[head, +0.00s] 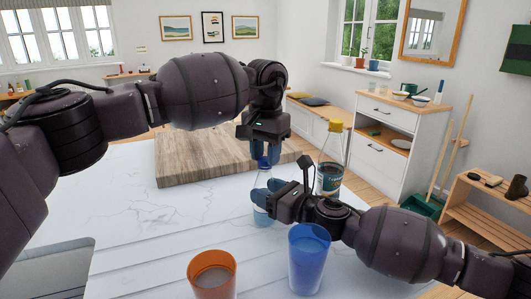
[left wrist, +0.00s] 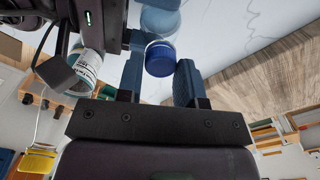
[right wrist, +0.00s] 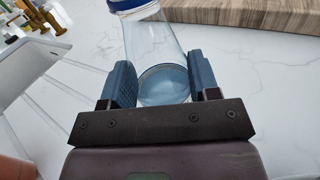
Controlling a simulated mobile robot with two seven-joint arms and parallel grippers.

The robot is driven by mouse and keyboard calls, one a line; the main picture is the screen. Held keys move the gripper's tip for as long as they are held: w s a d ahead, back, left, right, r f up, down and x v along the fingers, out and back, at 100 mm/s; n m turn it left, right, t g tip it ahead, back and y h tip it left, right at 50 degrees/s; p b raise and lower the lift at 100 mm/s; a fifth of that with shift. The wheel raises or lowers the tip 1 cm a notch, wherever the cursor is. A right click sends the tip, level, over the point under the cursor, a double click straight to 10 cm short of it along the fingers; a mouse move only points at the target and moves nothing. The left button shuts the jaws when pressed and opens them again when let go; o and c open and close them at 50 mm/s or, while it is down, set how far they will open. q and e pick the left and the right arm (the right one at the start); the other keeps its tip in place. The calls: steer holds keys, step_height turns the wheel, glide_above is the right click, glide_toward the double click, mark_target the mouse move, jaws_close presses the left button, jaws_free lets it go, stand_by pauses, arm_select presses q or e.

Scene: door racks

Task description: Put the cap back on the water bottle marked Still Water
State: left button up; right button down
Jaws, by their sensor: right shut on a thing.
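A clear water bottle (head: 261,196) stands upright near the board, and no label on it can be read. A blue cap (head: 264,161) sits at the top of its neck; it also shows in the left wrist view (left wrist: 160,58) and at the top edge of the right wrist view (right wrist: 128,4). Whether it is screwed tight cannot be told. My right gripper (right wrist: 162,82) is shut on the lower body of the bottle. My left gripper (left wrist: 159,80) is above the bottle, pointing down, with its fingers apart on either side of the cap.
A yellow-capped bottle (head: 329,176) with a dark label stands just right of my grippers. An orange cup (head: 211,275) and a blue cup (head: 308,262) stand at the front. A wooden board (head: 200,157) lies behind. The white tabletop (head: 140,205) is clear at left.

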arm_select(q)
steer(key=o, duration=0.4)
steer(key=shift+r, duration=2.3)
steer(key=shift+c, duration=0.4)
